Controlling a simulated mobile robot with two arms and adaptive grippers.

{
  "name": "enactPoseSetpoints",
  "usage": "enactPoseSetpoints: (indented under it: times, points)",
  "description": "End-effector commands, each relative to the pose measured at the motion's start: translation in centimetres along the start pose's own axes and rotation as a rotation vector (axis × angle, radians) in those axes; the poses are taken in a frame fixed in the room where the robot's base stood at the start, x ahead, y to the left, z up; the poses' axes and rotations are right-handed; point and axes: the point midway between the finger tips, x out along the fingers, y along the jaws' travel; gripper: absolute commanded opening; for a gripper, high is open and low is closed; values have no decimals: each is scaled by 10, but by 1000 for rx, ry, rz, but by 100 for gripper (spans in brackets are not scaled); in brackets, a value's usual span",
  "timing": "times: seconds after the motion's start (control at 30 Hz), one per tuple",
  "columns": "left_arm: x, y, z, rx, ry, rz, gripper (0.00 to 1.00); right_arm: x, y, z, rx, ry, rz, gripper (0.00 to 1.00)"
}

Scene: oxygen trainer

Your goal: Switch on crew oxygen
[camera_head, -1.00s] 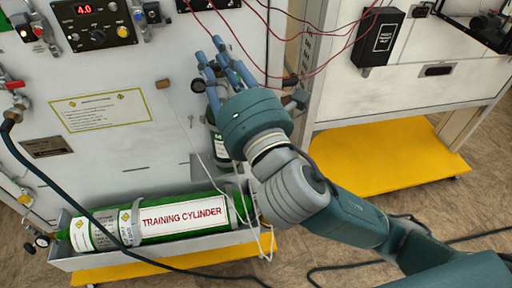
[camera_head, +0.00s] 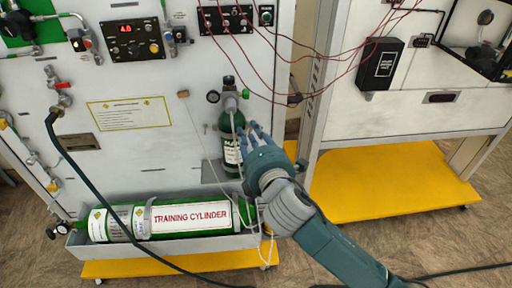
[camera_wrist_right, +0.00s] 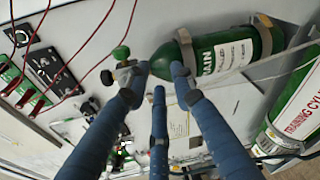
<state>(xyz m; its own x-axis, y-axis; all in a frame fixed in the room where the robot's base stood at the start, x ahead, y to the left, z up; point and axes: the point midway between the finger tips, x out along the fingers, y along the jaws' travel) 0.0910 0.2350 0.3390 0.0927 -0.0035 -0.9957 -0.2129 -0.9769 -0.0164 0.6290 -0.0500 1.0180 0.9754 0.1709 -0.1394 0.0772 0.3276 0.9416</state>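A small upright green cylinder (camera_head: 230,150), labelled MAIN, stands strapped to the white panel, with a valve on top, a green knob (camera_head: 245,94) and a dark gauge (camera_head: 213,97). My right gripper (camera_head: 249,132) is at the cylinder's right side, below the valve, partly covering the body. In the right wrist view its blue fingers (camera_wrist_right: 159,78) are apart with nothing between them. The valve's green knob (camera_wrist_right: 121,53) lies left of the fingertips and the MAIN cylinder (camera_wrist_right: 228,52) right of them; contact is unclear. My left gripper is out of view.
A large TRAINING CYLINDER (camera_head: 190,218) lies in a tray below. A black panel (camera_head: 133,39) with a red display and knobs is at upper left, another black panel (camera_head: 225,20) to its right. Red wires and a dark hose (camera_head: 85,185) cross the area.

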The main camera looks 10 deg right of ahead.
Motion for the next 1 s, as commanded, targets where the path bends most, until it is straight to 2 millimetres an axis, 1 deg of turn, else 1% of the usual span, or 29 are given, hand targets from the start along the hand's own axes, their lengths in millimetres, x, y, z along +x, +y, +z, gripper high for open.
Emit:
enactPoseSetpoints:
  times: [0.03, 0.1, 0.2, 0.33, 0.5, 0.9, 0.97, 1.0]
  points:
    - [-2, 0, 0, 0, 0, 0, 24, 3, -9, -1, 17, 3, -19, 24]
    - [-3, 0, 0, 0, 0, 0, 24, 7, -20, -2, 37, 5, -39, 24]
    - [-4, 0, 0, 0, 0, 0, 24, 11, -33, -3, 61, 7, -63, 24]
    - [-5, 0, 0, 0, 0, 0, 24, 14, -44, -3, 82, 9, -81, 24]
    - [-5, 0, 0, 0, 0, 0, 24, 15, -49, -4, 92, 9, -90, 24]
    - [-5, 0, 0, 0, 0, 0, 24, 15, -49, -4, 91, 9, -90, 24]
    - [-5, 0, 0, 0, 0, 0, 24, 16, -53, -4, 96, 9, -96, 24]
    - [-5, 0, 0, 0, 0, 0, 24, 17, -60, -5, 106, 10, -107, 24]
